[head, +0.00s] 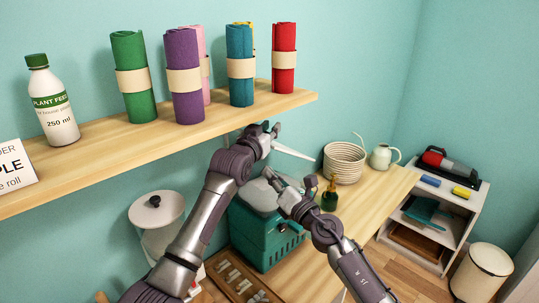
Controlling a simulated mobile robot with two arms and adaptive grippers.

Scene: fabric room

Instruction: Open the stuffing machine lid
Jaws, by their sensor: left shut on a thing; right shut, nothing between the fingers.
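The teal stuffing machine (283,248) stands on the wooden worktop, with a pale grey top (255,193) partly hidden behind my arms. My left gripper (271,129) is high above the machine, just beyond the shelf's front edge. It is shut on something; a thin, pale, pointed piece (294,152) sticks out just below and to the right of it. I cannot tell whether this piece is the lid seen edge-on. My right gripper (271,177) is lower, shut and empty, over or beside the machine's top.
A wooden shelf (100,150) with several fabric rolls (184,80) and a plant feed bottle (52,105) is close to my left arm. A small green bottle (330,197), a woven basket (344,163) and a pale jug (381,157) stand right of the machine.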

